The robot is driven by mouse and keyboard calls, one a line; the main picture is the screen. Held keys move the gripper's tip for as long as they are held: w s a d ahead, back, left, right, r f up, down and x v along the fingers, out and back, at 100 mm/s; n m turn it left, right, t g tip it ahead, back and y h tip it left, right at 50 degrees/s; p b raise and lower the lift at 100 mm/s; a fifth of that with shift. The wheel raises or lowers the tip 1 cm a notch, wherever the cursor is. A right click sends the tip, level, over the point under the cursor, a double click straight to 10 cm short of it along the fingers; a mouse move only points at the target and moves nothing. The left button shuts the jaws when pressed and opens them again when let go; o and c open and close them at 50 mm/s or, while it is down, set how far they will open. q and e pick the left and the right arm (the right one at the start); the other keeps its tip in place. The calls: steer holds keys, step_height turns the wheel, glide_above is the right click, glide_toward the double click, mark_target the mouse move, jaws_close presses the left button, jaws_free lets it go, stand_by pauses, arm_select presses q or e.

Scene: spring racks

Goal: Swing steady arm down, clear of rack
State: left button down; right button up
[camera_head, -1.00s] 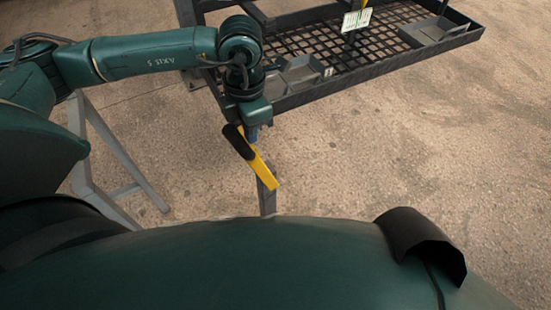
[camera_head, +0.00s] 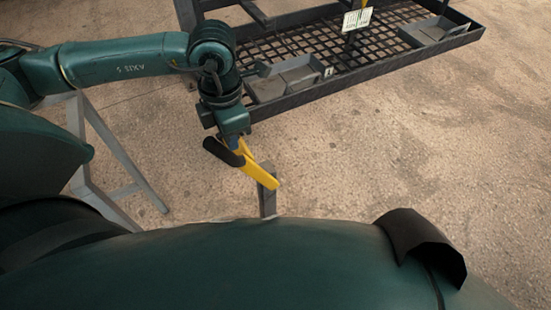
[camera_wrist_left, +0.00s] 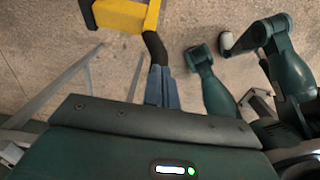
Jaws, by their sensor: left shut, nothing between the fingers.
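My left gripper (camera_head: 234,143) has blue fingers, shut and empty, pointing down below the left arm's wrist in the head view. A yellow lever with a black grip (camera_head: 258,173) is right at the fingers, by the top of a grey post. I cannot tell whether the fingers touch it. In the left wrist view the blue fingers (camera_wrist_left: 162,88) lie beside the black grip, and the yellow part (camera_wrist_left: 120,14) is at the top. The rack (camera_head: 375,66) is a black mesh tray, with my left wrist in front of its near left corner. My right gripper is not made out.
A grey post (camera_head: 268,198) rises under the lever. A grey frame (camera_head: 118,160) stands at left. The concrete floor at right is bare.

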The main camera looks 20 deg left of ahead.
arm_select(q)
steer(key=shift+s+a+b, duration=0.2)
steer(key=shift+s+a, duration=0.4)
steer(key=shift+s, duration=0.15)
steer(key=shift+s+a+b, duration=0.15)
steer(key=shift+s+a, duration=0.4)
steer(key=shift+s, duration=0.2)
steer(key=shift+s+a+b, duration=1.15)
steer(key=shift+s+a, duration=1.25)
steer(key=shift+s, duration=0.65)
steer(key=shift+w+d+b, duration=0.2)
steer(key=shift+w+d, duration=0.75)
steer(key=shift+w, duration=0.25)
steer(key=shift+w+d+b, duration=0.2)
steer(key=shift+w+d, duration=0.7)
steer(key=shift+w, duration=0.3)
